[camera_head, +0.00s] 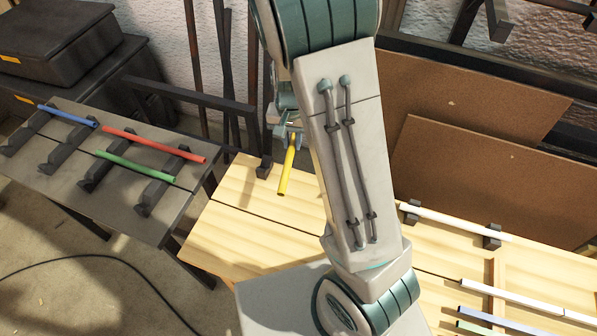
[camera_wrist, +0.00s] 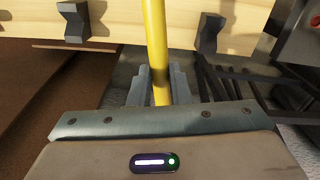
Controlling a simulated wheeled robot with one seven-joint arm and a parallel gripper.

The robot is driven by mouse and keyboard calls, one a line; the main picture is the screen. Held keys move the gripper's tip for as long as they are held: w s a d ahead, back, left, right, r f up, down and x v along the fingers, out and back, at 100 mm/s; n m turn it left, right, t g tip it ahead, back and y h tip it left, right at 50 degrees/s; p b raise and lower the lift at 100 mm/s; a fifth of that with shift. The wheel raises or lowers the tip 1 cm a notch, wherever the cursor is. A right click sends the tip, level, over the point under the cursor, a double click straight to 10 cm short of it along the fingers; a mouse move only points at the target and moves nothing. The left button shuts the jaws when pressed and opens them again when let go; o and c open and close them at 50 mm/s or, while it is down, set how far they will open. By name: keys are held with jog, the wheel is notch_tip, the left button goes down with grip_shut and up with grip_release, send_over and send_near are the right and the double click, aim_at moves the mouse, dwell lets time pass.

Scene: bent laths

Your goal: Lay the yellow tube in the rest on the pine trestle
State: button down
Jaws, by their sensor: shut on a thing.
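The yellow tube (camera_head: 288,168) is held at one end by my gripper (camera_head: 287,132) and slants down over the left part of the pine trestle (camera_head: 230,225). In the wrist view the tube (camera_wrist: 155,40) runs up from between the fingers (camera_wrist: 160,88), which are shut on it. A dark rest bracket (camera_head: 264,166) stands at the trestle's back edge, just left of the tube. The wrist view shows two brackets, one to the left (camera_wrist: 74,22) and one to the right (camera_wrist: 209,34), with the tube crossing the gap between them. The tube appears clear of both brackets.
A grey trestle (camera_head: 60,185) at the left bears blue (camera_head: 68,115), red (camera_head: 150,143) and green (camera_head: 135,166) tubes. A white tube (camera_head: 455,222) lies on two brackets at the right. Brown boards (camera_head: 480,180) lean behind. My arm hides the trestle's middle.

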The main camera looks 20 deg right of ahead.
jog(key=s+a+r+m, duration=0.2)
jog(key=s+a+m, duration=0.1)
jog(key=s+m, duration=1.4)
jog(key=shift+w+d+f+m+b, duration=0.1)
jog(key=shift+w+d+f+m, duration=0.55)
jog(key=shift+w+f, duration=1.4)
jog(key=shift+w+d+f+m+b, duration=0.15)
jog(key=shift+w+d+f+m, duration=0.45)
jog(key=shift+w+f, duration=1.4)
jog(key=shift+w+d+f+m+b, duration=0.1)
jog(key=shift+w+d+f+m, duration=0.25)
jog(key=shift+w+d+f, duration=1.55)
jog(key=shift+w+a+r, duration=0.25)
jog(key=shift+w+a, duration=0.15)
jog(key=shift+a, duration=0.15)
jog(key=shift+w+a+r, duration=0.25)
jog(key=shift+w+a, duration=0.15)
jog(key=shift+a, duration=0.1)
jog(key=shift+f, duration=0.2)
jog(key=c, duration=1.3)
grip_release()
jog(key=shift+c, duration=0.2)
